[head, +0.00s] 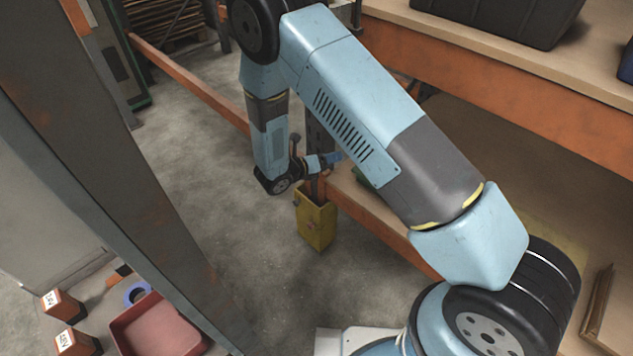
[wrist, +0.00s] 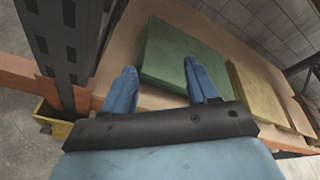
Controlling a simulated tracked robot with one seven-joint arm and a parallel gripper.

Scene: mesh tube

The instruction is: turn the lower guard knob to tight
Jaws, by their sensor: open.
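A yellow guard (head: 318,225) wraps the foot of a rack upright in the middle of the head view. Small dark reddish bumps show on it, one at its left edge and one low on its front; they are too small to tell their setting. The guard also shows at the left of the wrist view (wrist: 60,130), with a small dark part on its face. My gripper (head: 335,159) is above the guard, close to the upright. In the wrist view my gripper (wrist: 163,82) has its two blue fingers apart, with nothing between them. They point over the shelf, away from the guard.
The dark upright (wrist: 62,45) and orange beam (wrist: 20,72) stand beside my gripper. A green slab (wrist: 165,55) and a yellow slab (wrist: 262,95) lie on the shelf. A red bin (head: 160,325) is at lower left. Floor left of the guard is clear.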

